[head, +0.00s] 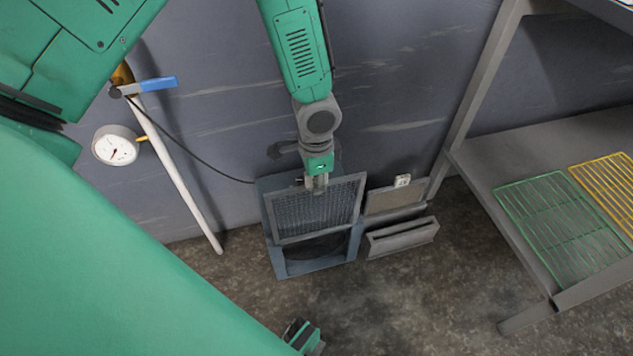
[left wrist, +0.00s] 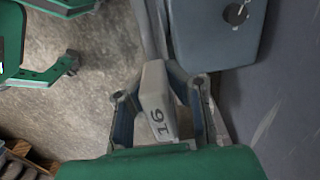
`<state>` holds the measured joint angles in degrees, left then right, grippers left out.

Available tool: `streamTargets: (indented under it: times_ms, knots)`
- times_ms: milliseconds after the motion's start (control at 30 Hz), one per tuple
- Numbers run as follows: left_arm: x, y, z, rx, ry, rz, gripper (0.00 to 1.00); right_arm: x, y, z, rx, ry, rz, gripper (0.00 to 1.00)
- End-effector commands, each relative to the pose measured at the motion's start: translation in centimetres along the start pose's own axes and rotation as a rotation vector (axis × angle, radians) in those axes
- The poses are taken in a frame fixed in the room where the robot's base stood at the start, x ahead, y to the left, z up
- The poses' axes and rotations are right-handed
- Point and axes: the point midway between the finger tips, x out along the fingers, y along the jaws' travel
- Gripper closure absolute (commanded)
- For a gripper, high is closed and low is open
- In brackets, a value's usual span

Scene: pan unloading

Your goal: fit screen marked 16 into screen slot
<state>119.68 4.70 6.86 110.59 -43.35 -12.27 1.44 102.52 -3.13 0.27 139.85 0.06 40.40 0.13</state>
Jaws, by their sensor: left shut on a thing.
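The screen marked 16 (head: 312,209) is a grey-framed dark mesh panel in the middle of the head view. My left gripper (head: 317,190) is shut on its top tab, and the "16" shows on the pale tab (left wrist: 158,100) between the fingers in the left wrist view. The screen is tilted in front of the blue-grey housing (head: 282,262), whose dark round opening shows below the screen's lower edge. The screen covers the upper housing, so I cannot tell whether it touches the slot.
A smaller tagged screen (head: 395,200) and a grey holder (head: 402,238) stand close on the right. A shelf (head: 480,180) with green (head: 560,225) and yellow (head: 610,185) racks is further right. A white pipe (head: 180,180) and gauge (head: 115,146) are left.

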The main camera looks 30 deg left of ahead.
Motion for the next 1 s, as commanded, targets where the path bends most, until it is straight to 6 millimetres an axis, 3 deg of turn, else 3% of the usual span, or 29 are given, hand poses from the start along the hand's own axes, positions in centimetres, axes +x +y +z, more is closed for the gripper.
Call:
streamTargets:
  times_ms: [1000]
  knots:
    - [1.5,0.0,0.0,0.000,0.000,0.000,1.00,0.7,0.0,0.0,0.000,0.000,0.000,0.60]
